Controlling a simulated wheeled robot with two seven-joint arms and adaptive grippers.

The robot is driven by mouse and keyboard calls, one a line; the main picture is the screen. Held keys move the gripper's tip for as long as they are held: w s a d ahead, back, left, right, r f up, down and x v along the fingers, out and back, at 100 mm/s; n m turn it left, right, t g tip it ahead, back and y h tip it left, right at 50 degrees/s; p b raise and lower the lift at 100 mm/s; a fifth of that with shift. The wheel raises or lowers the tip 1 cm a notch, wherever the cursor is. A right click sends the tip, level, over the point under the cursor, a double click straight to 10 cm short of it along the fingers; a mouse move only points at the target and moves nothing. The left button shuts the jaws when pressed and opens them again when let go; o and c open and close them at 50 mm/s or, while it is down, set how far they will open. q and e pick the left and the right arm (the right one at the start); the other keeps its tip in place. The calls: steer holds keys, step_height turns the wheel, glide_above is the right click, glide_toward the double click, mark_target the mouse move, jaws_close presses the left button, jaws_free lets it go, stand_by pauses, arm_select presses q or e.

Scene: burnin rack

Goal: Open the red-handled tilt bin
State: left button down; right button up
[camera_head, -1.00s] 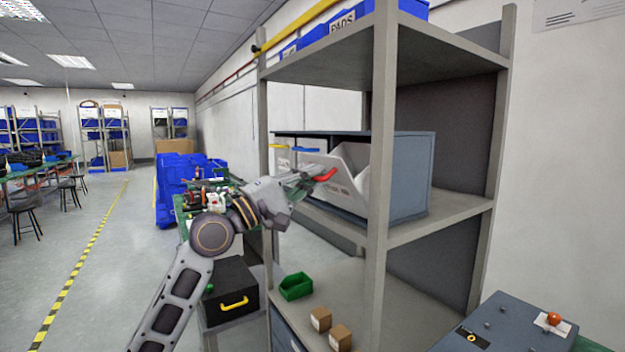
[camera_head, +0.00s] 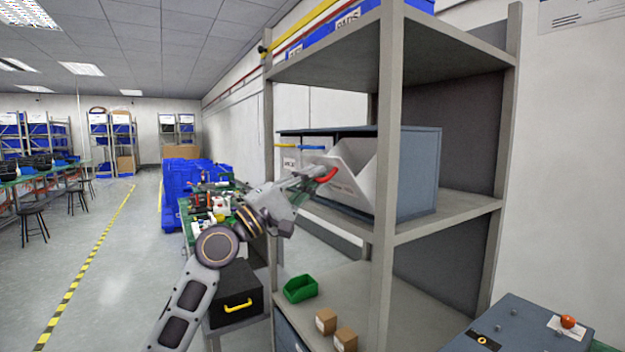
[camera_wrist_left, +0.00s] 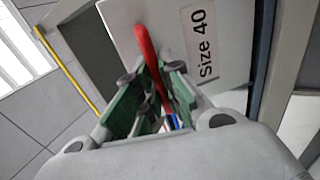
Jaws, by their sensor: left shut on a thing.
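The red-handled tilt bin (camera_head: 352,180) is a pale bin in a grey-blue cabinet (camera_head: 418,172) on the middle shelf of a rack. Its front is tilted outward from the cabinet. Its red handle (camera_head: 327,175) also shows in the left wrist view (camera_wrist_left: 146,45), beside a "Size 40" label (camera_wrist_left: 201,43). My left gripper (camera_head: 314,177) is shut on the red handle, which passes between its green-padded fingers (camera_wrist_left: 150,98) in the left wrist view. The fingertips partly hide the handle. My right gripper is not in view.
Bins with a yellow handle (camera_head: 284,146) and a blue handle (camera_head: 311,148) sit left of the red one. A rack post (camera_head: 385,130) stands in front. A green bin (camera_head: 300,288) and small boxes (camera_head: 326,321) lie on the lower shelf.

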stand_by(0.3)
arm_select(q)
steer(key=c, duration=1.5)
jaws_free()
steer(key=shift+c, duration=0.2)
steer(key=v, duration=1.2)
steer(key=shift+f, duration=0.1)
